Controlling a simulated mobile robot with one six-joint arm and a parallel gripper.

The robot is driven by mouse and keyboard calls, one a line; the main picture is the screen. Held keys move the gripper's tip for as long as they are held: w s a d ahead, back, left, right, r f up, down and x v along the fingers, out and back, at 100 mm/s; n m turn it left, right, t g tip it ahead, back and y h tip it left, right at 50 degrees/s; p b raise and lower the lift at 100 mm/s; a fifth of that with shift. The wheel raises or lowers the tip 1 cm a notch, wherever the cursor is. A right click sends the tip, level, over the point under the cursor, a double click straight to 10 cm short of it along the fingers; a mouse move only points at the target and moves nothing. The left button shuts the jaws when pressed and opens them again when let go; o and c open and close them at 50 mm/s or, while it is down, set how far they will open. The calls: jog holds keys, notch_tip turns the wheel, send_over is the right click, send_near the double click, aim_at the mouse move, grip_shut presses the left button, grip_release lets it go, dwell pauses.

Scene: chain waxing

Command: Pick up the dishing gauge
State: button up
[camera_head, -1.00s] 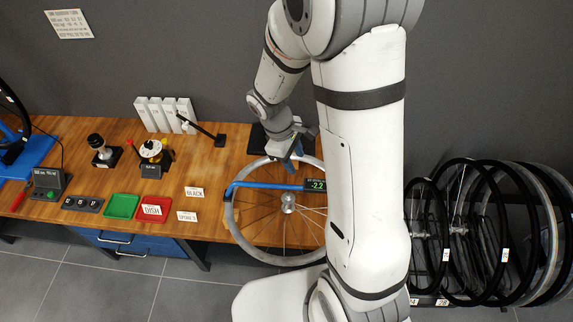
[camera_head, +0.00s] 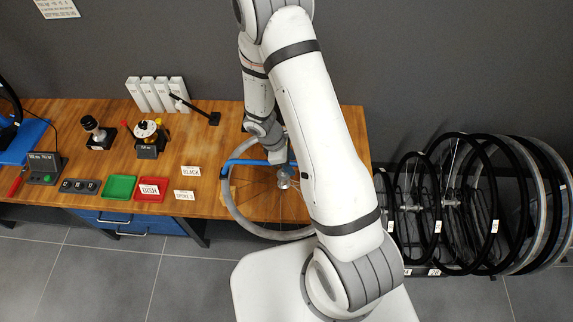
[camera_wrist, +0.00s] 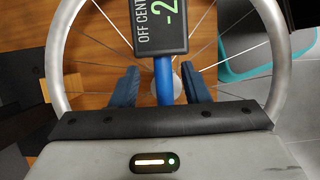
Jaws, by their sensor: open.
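The dishing gauge is a blue bar (camera_head: 243,162) lying across a spoked wheel (camera_head: 229,205) on the bench. Its dark display box (camera_wrist: 160,24) with green digits shows in the wrist view, reading "OFF CENT" and a cut-off negative number. In the head view my arm hides the display. My gripper (camera_wrist: 158,82) is open, with one blue finger on each side of the gauge's bar. I see a gap on both sides of the bar. The gripper also shows in the head view (camera_head: 278,158), over the wheel.
A green tray (camera_head: 119,181) and a red tray (camera_head: 151,181) sit at the bench front, left of the wheel. White boxes (camera_head: 158,94) and a black-armed stand (camera_head: 213,119) are behind. A rack of wheels (camera_head: 460,200) stands right. The bench beside the wheel's left is mostly clear.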

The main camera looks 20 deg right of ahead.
jog(key=shift+d+f, duration=0.15)
jog(key=shift+f, duration=0.25)
jog(key=shift+c, duration=0.2)
grip_shut()
